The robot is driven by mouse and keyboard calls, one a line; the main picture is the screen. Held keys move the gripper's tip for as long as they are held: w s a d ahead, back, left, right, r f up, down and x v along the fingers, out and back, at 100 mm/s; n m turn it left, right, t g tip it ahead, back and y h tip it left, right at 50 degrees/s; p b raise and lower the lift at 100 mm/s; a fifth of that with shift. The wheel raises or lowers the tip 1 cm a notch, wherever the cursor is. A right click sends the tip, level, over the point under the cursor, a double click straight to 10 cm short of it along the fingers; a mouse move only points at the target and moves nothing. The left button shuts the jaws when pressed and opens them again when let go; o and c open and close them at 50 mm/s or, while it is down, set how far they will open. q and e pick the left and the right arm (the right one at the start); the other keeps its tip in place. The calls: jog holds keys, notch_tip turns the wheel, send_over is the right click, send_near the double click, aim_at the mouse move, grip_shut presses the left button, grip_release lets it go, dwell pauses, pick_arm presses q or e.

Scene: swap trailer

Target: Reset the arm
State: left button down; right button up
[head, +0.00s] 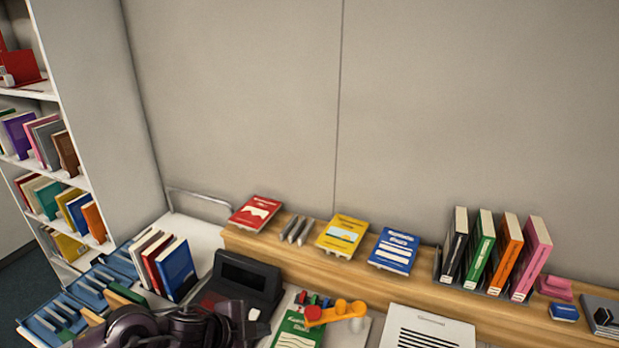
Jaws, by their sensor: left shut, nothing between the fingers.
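My left arm comes in dark along the bottom left edge. Its gripper (248,322) is shut with nothing visible between the fingers. It is over the near part of the desk, in front of a black desk device (246,279) with a dark screen and left of a green book (296,331). The lower part of the arm is cut off by the frame. My right arm and gripper are not in view.
An orange jointed object (335,313) lies beside the green book, near a white printed sheet (428,329). A wooden ledge (400,282) behind holds flat books and several upright books (492,255). Blue racks (95,288) and a bookshelf (85,125) stand left.

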pick_arm(q)
jog(key=s+d+r+n+t+y, duration=0.1)
jog(key=s+d+r+n+t, duration=0.25)
jog(key=d+n, duration=0.2)
jog(key=s+a+f+n+g+y, duration=0.3)
jog(key=s+a+n, duration=0.2)
jog(key=s+a, duration=0.2)
jog(key=s+a+f+n+g+y, duration=0.3)
jog(key=s+a+n+g, duration=0.1)
jog(key=s+a+n, duration=0.3)
jog(key=s+f+m+b, duration=0.1)
jog(key=s+f+b, duration=0.1)
jog(key=f, duration=1.6)
jog(key=s+f+m+b, duration=0.1)
jog(key=s+f+b, duration=0.15)
jog(key=f, duration=1.45)
jog(key=s+a+f+g+b, duration=0.2)
jog(key=s+a+f+b, duration=0.1)
jog(key=s+f, duration=1.4)
notch_tip(320, 180, down, 2)
jog(key=shift+s+a+f, duration=0.25)
jog(key=shift+s+a, duration=0.15)
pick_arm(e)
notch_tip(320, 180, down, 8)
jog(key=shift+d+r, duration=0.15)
